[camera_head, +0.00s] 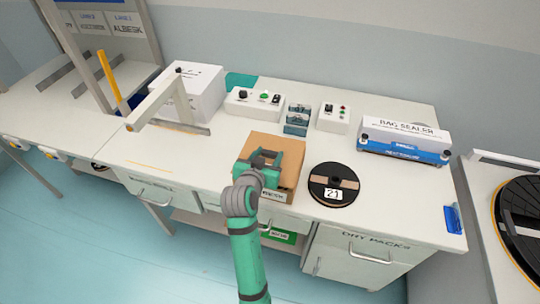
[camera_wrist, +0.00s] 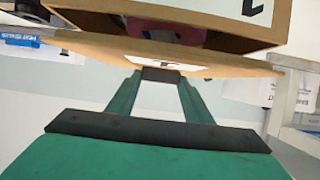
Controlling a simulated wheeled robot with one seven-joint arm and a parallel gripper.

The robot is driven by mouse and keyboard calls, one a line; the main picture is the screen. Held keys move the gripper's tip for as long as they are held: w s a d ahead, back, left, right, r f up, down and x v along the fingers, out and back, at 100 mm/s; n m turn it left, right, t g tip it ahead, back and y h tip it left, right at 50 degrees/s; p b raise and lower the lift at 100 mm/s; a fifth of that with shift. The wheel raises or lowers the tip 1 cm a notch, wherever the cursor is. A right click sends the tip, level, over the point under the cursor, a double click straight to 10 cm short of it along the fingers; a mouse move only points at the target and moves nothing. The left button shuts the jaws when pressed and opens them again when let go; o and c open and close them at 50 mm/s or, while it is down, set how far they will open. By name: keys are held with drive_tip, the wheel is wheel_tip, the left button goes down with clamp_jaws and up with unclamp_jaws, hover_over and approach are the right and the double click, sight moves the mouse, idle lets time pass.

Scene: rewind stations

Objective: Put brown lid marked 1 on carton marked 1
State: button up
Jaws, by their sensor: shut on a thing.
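My gripper (camera_head: 262,160) is over the brown carton (camera_head: 289,197) on the bench. In the wrist view, my gripper (camera_wrist: 160,76) is shut on the edge of a flat brown lid (camera_wrist: 95,47). The lid has a white label, and its mark is mostly hidden by the fingertip. The carton (camera_wrist: 232,40) shows just beyond the lid, with part of a dark mark on its white label. A dull red thing (camera_wrist: 165,29) shows between carton and lid. The lid looks slightly tilted to the carton; I cannot tell if they touch.
A black reel marked 21 (camera_head: 333,186) lies close to the right of the carton. Control boxes (camera_head: 333,119), a small teal device (camera_head: 297,119) and a bag sealer (camera_head: 404,138) stand behind. A white box (camera_head: 200,92) is at back left.

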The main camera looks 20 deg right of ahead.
drive_tip(key=shift+w+f, duration=0.15)
drive_tip(key=shift+f, duration=0.2)
drive_tip(key=shift+f, duration=0.1)
drive_tip(key=shift+a+f, duration=0.1)
drive_tip(key=shift+d+f, duration=0.2)
drive_tip(key=shift+f, duration=0.3)
drive_tip(key=shift+f, duration=0.1)
drive_tip(key=o, duration=1.1)
drive_tip(key=shift+a, duration=0.15)
drive_tip(key=v, duration=1.1)
drive_tip(key=shift+f, duration=0.1)
